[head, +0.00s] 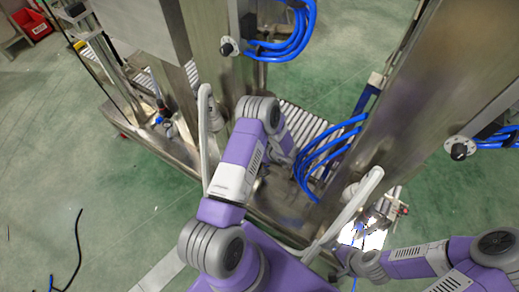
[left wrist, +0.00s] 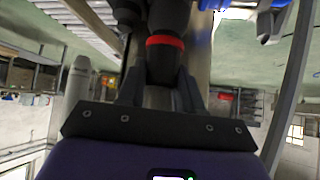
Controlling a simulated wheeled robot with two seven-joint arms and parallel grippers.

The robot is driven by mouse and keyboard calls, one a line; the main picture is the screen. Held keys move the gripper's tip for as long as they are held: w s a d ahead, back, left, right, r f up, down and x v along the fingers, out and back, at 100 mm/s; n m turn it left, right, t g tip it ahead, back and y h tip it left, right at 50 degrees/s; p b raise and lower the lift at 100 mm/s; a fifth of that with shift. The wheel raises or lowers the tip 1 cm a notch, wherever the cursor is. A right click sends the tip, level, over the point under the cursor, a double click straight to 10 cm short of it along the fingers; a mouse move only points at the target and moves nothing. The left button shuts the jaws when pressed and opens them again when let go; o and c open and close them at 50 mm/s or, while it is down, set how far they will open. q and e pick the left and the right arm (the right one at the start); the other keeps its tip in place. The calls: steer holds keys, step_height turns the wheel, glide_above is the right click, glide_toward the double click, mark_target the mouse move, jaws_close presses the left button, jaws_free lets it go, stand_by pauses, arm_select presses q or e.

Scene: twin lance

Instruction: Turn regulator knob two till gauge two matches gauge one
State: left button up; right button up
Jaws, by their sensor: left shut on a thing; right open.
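In the left wrist view my left gripper (left wrist: 160,92) is shut on a dark round knob (left wrist: 166,58) with a red ring; it stands between the two dark fingers. I cannot read a number on it. In the head view the left arm's own links hide that gripper and knob. My right gripper (head: 378,217) is open at the lower right, beside a bright white patch, with nothing seen between its fingers. No gauge face can be made out in either view, so the readings cannot be told.
Steel columns (head: 430,85) carry bundled blue hoses (head: 285,45) and black round fittings (head: 459,151). A roller conveyor (head: 305,125) runs between them. A red bin (head: 32,22) is at the far left. A black cable (head: 78,245) lies on the green-grey floor, which is otherwise open at left.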

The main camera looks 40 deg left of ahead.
arm_select(q)
steer(key=o, duration=0.7)
steer(key=p+v, duration=0.2)
steer(key=v, duration=0.5)
steer(key=shift+s+d+r, duration=0.1)
steer(key=shift+d+r, duration=0.1)
